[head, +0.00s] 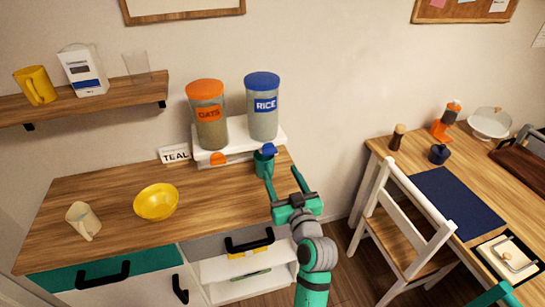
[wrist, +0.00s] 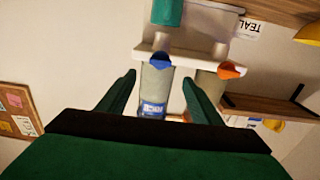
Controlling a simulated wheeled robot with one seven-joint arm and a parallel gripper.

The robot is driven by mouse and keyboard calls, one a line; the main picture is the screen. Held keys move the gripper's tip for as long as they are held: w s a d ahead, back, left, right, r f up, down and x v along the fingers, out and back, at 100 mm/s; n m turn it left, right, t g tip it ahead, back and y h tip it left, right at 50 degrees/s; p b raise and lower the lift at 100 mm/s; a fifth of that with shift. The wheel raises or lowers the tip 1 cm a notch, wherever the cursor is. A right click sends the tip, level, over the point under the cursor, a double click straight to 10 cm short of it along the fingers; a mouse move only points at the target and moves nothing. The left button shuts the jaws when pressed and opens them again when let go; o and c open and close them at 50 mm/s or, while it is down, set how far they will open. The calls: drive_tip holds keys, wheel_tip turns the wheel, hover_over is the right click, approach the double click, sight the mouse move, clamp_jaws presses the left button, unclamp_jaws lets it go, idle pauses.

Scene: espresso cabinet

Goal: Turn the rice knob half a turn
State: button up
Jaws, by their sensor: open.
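The rice dispenser (head: 263,112) has a blue lid and a blue RICE label. Its blue knob (head: 269,149) is at the front of the white stand (head: 238,139), above a teal cup (head: 260,168). My gripper (head: 284,176) is open and empty, in front of the cup and knob at the counter's right end. In the wrist view, which looks upside down, the blue knob (wrist: 160,61) appears between my two fingers (wrist: 159,79), apart from them. The RICE label (wrist: 152,109) shows behind, and the teal cup (wrist: 167,12) at the top edge.
The oats dispenser (head: 209,116) with its orange knob (head: 218,158) stands left of the rice. A white chair (head: 403,225) stands to the right.

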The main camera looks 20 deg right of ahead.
sight(271, 152)
drive_tip(key=w, duration=0.9)
drive_tip(key=shift+w+d, duration=0.2)
drive_tip(key=shift+w, duration=0.05)
drive_tip(key=shift+c, duration=0.6)
drive_tip(key=c, duration=0.9)
